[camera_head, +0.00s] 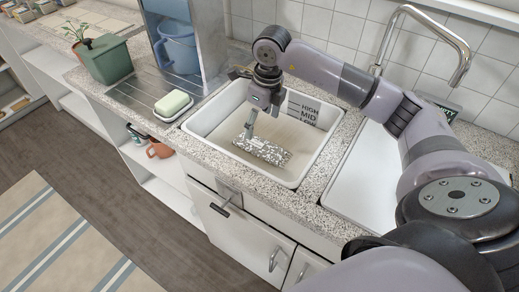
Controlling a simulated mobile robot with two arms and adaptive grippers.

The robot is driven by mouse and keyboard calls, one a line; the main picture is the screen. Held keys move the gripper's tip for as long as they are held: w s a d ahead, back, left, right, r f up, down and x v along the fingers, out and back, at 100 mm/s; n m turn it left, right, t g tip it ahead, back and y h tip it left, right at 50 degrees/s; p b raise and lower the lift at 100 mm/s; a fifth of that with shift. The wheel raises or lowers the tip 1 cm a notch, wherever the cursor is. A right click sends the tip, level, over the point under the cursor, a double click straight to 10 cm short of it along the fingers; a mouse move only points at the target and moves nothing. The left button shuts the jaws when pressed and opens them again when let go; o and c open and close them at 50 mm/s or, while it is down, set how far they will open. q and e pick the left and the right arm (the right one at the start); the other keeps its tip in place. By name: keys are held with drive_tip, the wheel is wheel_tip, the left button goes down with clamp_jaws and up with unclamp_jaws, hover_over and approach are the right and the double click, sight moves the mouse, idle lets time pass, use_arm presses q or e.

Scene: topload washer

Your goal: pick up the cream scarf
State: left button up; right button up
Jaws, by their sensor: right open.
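A rolled or bunched speckled grey-and-white piece (263,151) lies in the white basin (303,178), near its front wall. It looks like cloth and may be the scarf, but its colour reads more grey than plain cream. My right gripper (248,133) reaches down into the basin from above. Its fingertips are at the left end of the speckled piece; I cannot tell if they touch it. The jaws are open and hold nothing visible. My left gripper is not in view.
The basin's back wall carries HIGH, MID and LOW marks. A tall curved faucet (462,62) rises behind the white sink (352,190) at right.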

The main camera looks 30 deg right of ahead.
sight(259, 145)
drive_tip(key=f, duration=0.4)
drive_tip(key=w+f, duration=0.1)
drive_tip(key=f, duration=0.1)
drive_tip(key=shift+a+f+p, duration=0.1)
drive_tip(key=shift+f+p, duration=0.15)
drive_tip(key=shift+p, duration=0.1)
drive_tip(key=f, duration=0.2)
drive_tip(key=f+p, duration=0.1)
drive_tip(key=f, duration=0.1)
drive_tip(key=shift+d+f, duration=0.1)
drive_tip(key=shift+d, duration=0.15)
drive_tip(key=shift+f, duration=0.55)
drive_tip(key=shift+c, duration=0.4)
drive_tip(key=c, duration=1.5)
drive_tip(key=shift+w+r, duration=0.1)
drive_tip(key=shift+c, duration=0.9)
